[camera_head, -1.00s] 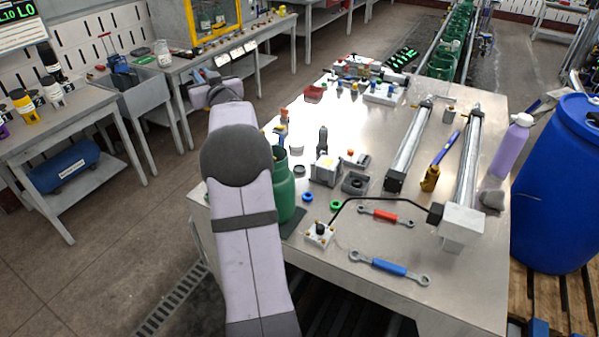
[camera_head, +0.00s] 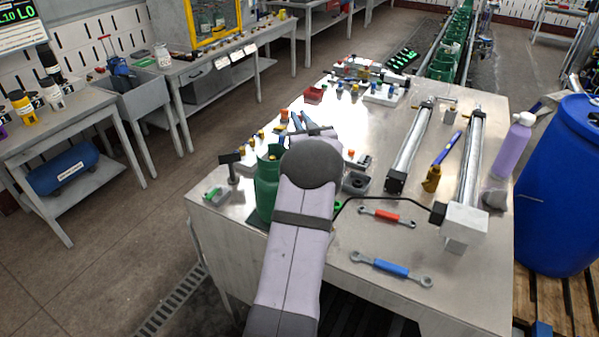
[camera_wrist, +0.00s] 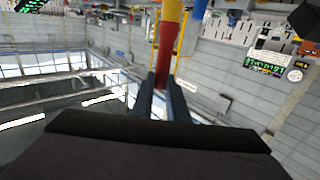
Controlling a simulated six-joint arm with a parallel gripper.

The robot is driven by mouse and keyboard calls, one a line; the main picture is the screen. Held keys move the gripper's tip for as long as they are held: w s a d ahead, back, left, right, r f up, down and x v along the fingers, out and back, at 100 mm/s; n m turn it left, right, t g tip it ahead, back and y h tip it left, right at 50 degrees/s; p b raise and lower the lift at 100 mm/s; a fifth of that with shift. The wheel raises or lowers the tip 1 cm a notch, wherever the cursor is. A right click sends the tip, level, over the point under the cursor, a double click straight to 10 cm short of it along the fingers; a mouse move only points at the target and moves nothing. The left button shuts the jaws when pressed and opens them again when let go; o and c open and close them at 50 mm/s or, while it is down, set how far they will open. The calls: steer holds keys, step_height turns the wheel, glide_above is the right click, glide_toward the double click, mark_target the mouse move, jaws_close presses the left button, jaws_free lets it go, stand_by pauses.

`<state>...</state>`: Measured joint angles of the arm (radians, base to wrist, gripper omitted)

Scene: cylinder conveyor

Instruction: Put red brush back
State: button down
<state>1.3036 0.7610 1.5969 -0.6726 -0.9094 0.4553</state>
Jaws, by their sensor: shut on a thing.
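In the wrist view, my gripper (camera_wrist: 163,84) is shut on a slim red thing (camera_wrist: 166,52), probably the red brush. It stands up between the two blue-grey fingers. Something yellow (camera_wrist: 172,11) shows at its top end, and a blue piece (camera_wrist: 200,9) shows beside it; I cannot tell whether they touch it. No bristles can be made out. In the head view, my gripper (camera_head: 303,119) is over the left back part of the steel table (camera_head: 440,275), partly behind my arm. The held thing is not clear there.
A green container (camera_head: 267,185) stands left of my arm, beside a dark hammer-shaped tool (camera_head: 231,165). Small coloured parts (camera_head: 355,90) and a red bin (camera_head: 314,95) are further back. Two metal cylinders (camera_head: 408,150) lie right. Wrenches (camera_head: 390,268) lie in front. A blue barrel (camera_head: 558,190) stands right.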

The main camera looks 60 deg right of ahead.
steer(key=shift+f+p, duration=1.9)
steer(key=shift+f, duration=3.1)
steer(key=shift+f, duration=0.1)
steer(key=c, duration=1.7)
jaws_free()
steer(key=shift+c, duration=0.2)
steer(key=b+v, duration=0.3)
steer(key=v, duration=0.4)
steer(key=shift+s+a, duration=0.2)
steer(key=shift+a, duration=0.05)
